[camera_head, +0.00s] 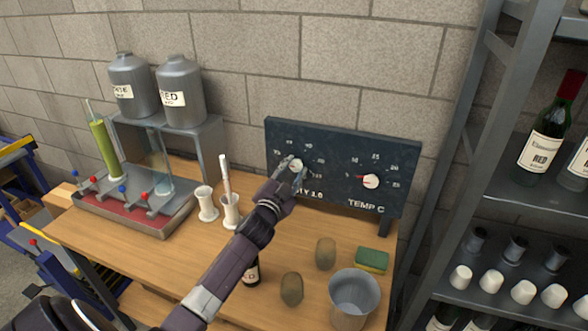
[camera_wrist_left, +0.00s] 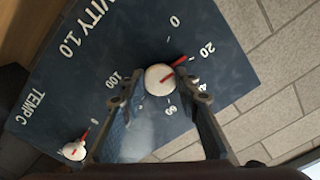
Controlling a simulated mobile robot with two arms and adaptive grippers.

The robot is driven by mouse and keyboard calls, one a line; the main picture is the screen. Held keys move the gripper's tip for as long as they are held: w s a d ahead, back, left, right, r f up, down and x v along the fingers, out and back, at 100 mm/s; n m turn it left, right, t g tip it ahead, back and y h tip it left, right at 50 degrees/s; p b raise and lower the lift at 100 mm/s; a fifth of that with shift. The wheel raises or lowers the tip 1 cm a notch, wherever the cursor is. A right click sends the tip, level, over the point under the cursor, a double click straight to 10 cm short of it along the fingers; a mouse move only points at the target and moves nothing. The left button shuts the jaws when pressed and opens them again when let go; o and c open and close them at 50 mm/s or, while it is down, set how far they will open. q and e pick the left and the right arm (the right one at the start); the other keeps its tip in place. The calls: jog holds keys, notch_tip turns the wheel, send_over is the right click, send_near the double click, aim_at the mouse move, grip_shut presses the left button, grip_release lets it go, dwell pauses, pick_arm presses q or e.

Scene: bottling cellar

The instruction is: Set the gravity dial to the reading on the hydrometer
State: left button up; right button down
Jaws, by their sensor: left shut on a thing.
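The gravity dial is a white round knob (camera_wrist_left: 159,79) with a red pointer, on the left of a dark panel (camera_head: 335,148). In the left wrist view the pointer aims between 0 and 20, nearer 20. My left gripper (camera_head: 293,173) is at this knob, its fingers on either side and shut on it. The same gripper (camera_wrist_left: 160,98) partly hides the scale. A tall green-filled cylinder (camera_head: 104,148) with a thin glass stem, likely the hydrometer (camera_head: 90,109), stands at the far left; its reading is too small to read. My right gripper is not in view.
The temperature dial (camera_head: 371,181) is on the panel's right. White cups (camera_head: 207,204), a red tray with taps (camera_head: 128,207), a metal bucket (camera_head: 354,298), a sponge (camera_head: 371,260) and two brownish lumps (camera_head: 325,253) are on the table. A bottle rack stands at right.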

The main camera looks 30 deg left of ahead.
pick_arm(q)
jog(key=shift+m, duration=0.9)
jog(key=shift+f, duration=0.1)
jog(key=o, duration=1.2)
jog(key=shift+c, duration=0.2)
notch_tip(320, 180, up, 10)
jog(key=shift+a+f, duration=0.1)
jog(key=shift+f, duration=0.05)
jog(key=shift+r, duration=0.2)
